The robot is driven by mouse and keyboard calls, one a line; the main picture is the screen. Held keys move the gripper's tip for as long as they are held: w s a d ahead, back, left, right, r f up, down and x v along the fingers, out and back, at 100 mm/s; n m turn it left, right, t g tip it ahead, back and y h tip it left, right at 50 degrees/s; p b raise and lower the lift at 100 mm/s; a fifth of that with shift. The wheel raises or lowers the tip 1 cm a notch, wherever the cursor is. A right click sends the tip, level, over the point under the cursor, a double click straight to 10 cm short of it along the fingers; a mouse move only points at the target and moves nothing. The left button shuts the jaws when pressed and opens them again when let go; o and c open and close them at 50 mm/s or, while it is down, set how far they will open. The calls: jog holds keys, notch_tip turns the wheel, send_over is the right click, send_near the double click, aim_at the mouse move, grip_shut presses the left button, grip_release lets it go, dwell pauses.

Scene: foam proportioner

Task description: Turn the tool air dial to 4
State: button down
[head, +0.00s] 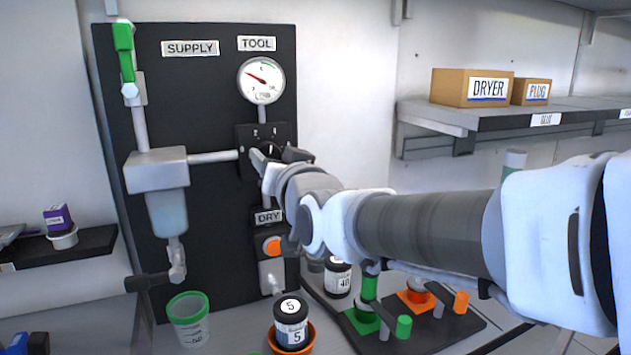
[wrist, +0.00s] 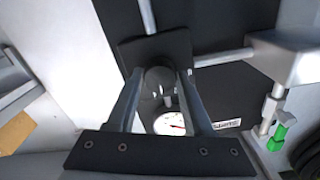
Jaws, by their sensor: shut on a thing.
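The tool air dial (head: 269,148) is a dark round knob on a black square plate, below the TOOL gauge (head: 261,81). My gripper (head: 268,160) is shut on the dial, with my arm reaching in from the right. In the wrist view the dial (wrist: 159,78) sits between the two fingers, which touch its sides. A pale pointer line shows on the dial, but the scale marks around it are too small or hidden to read. The gauge has a white face and a red needle pointing to the upper left; part of it also shows in the wrist view (wrist: 169,123).
A grey pipe (head: 213,156) joins the plate to the filter (head: 164,185) at left. The DRY unit with an orange button (head: 271,246) is just below. Jars, a green-rimmed cup (head: 188,318) and a valve board (head: 425,325) stand on the bench below my arm.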

jog(key=shift+m+b, duration=1.9)
jog(key=shift+b, duration=0.1)
jog(key=shift+c, duration=1.5)
grip_release()
jog(key=shift+s, duration=0.15)
jog(key=p+v, duration=0.2)
jog(key=v, duration=1.5)
